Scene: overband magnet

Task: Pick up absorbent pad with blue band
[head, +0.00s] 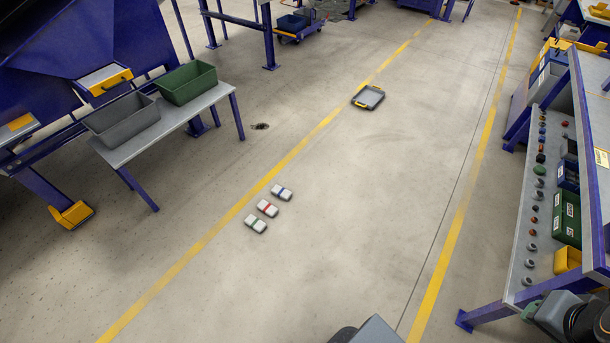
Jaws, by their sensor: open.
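The absorbent pad with the blue band (288,195) lies flat on the concrete floor, just right of the yellow floor line. It is a small whitish block with a blue stripe across its middle. It is the farthest of three similar pads in a slanting row. The pad with the red band (273,212) lies just nearer, and the pad with the green band (261,228) is nearest. Small gaps separate them. My gripper is not visible in the head view.
A grey tray with yellow ends (369,97) lies on the floor farther back. A table (150,139) at left carries a grey bin (122,122) and a green bin (187,84). A workbench with several small parts stands at right. The floor around the pads is clear.

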